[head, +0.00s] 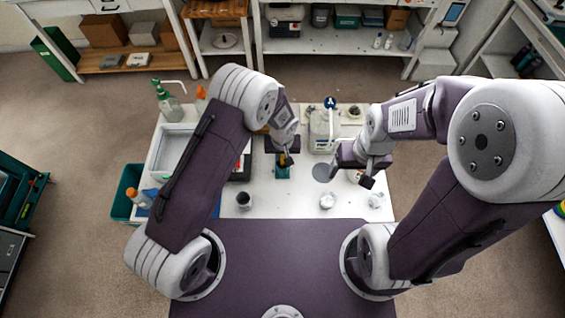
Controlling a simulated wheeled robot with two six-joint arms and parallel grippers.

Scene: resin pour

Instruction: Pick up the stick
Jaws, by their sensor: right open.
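I cannot make out a stick for certain on the white worktable (290,207). My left gripper (284,160) is over the middle of the table, pointing down. A small yellowish thing shows at its fingers, above a teal item (282,173); I cannot tell whether the fingers are shut on it. My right gripper (363,172) is open over the right part of the table, just right of a grey disc (322,173). Nothing shows clearly between its fingers. The arms hide part of the table.
A translucent jug (322,140) marked A stands at the back between the grippers. A dark-topped cup (244,200) and white crumpled lumps (327,201) are near the front. A tray (174,152), a green spray bottle (167,103) and an orange-capped bottle (140,198) are at left.

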